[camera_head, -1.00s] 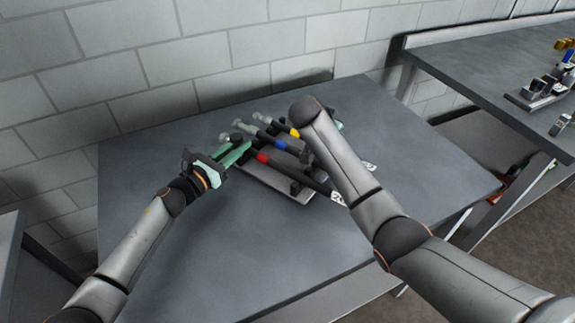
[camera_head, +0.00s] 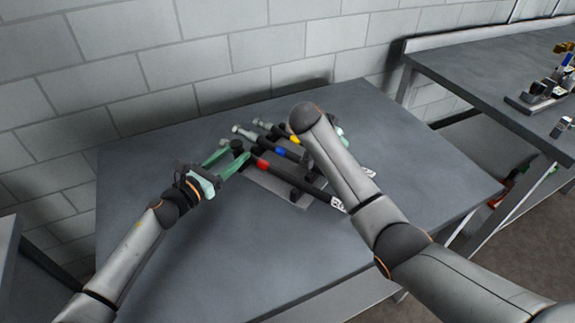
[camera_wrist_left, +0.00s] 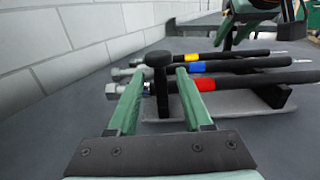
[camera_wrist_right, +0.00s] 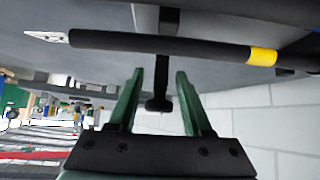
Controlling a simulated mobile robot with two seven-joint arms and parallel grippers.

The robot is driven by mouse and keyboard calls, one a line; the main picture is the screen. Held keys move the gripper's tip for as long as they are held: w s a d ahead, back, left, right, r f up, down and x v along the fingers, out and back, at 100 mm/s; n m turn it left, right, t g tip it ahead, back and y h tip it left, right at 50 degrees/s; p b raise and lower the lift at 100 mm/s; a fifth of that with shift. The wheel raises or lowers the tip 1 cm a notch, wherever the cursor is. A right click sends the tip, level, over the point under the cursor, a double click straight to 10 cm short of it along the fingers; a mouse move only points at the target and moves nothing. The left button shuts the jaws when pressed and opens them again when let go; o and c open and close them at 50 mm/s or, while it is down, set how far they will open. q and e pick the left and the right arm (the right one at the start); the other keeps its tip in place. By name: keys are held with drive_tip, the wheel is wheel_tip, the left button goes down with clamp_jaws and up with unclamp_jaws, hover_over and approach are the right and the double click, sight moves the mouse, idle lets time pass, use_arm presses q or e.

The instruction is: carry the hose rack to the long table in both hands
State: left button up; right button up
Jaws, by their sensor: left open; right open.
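The hose rack (camera_head: 262,187) stands on the near grey table. It has a grey base plate, black supports and black hoses with red, blue and yellow bands. My left gripper (camera_head: 229,154) is open at its left end. In the left wrist view the rack's black T-shaped handle (camera_wrist_left: 159,80) stands between the spread fingers (camera_wrist_left: 160,72). My right gripper is mostly hidden behind my forearm in the head view. In the right wrist view its open fingers (camera_wrist_right: 160,73) have another black handle (camera_wrist_right: 160,92) between them. The long table (camera_head: 470,85) is at the right.
The near table (camera_head: 200,255) is bare around the rack. A white brick wall (camera_head: 130,70) runs behind it. The long table carries a dark rack with small fittings (camera_head: 540,95) and a loose piece (camera_head: 562,127). A gap with a low shelf separates the tables.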

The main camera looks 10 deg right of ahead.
use_arm(q)
drive_tip(key=v, duration=1)
use_arm(e)
drive_tip(key=v, duration=1.2)
use_arm(q)
drive_tip(key=shift+s, duration=0.1)
use_arm(e)
drive_tip(key=shift+s, duration=0.1)
